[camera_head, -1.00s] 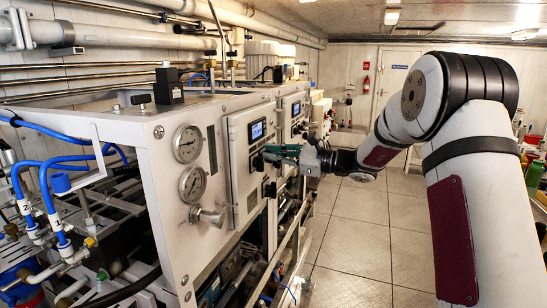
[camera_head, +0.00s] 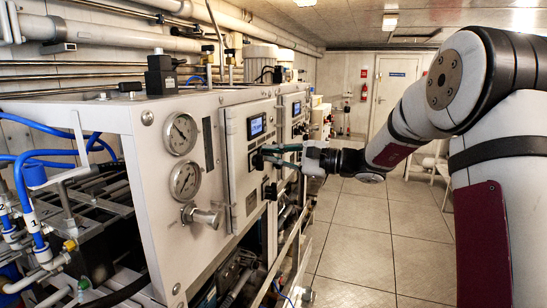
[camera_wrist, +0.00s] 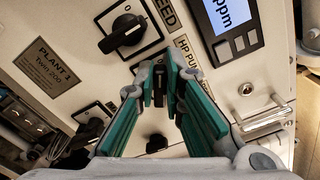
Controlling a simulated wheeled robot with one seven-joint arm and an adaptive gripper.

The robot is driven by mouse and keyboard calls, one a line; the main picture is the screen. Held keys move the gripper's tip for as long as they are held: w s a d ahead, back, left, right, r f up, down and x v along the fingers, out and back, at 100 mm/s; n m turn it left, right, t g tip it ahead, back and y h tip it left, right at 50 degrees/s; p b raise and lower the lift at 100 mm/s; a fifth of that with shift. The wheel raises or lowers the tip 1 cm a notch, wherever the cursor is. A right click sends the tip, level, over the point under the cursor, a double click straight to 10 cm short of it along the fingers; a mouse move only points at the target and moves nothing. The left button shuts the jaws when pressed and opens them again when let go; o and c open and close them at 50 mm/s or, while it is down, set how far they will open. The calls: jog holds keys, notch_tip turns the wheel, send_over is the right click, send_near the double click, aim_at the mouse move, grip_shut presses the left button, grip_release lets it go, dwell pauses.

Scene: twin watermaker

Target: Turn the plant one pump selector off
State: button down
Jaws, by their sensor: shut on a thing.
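In the wrist view, the teal fingers of my gripper (camera_wrist: 160,80) are closed around a black selector knob (camera_wrist: 160,88) beside a label beginning "HP PU". The fingers hide much of this knob and its plate, so its exact setting cannot be read. The plate "PLANT 1 Twin 200" (camera_wrist: 59,67) is on the panel to the left. In the head view my gripper (camera_head: 272,156) reaches from the right to the white front panel (camera_head: 240,130), just below the small blue display (camera_head: 256,126). The knob is too small to make out there.
Another black selector (camera_wrist: 128,33) marked "...EED" sits just above, and more black knobs (camera_wrist: 157,143) lie below. A metal handle (camera_wrist: 262,120) projects at right. Two gauges (camera_head: 184,180) and a valve stick out of the cabinet's near side. The tiled floor at right is clear.

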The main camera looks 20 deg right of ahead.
jog(key=shift+a+r, duration=0.15)
jog(key=shift+a, duration=0.1)
jog(key=c, duration=1.7)
grip_release()
jog(key=v, duration=1.2)
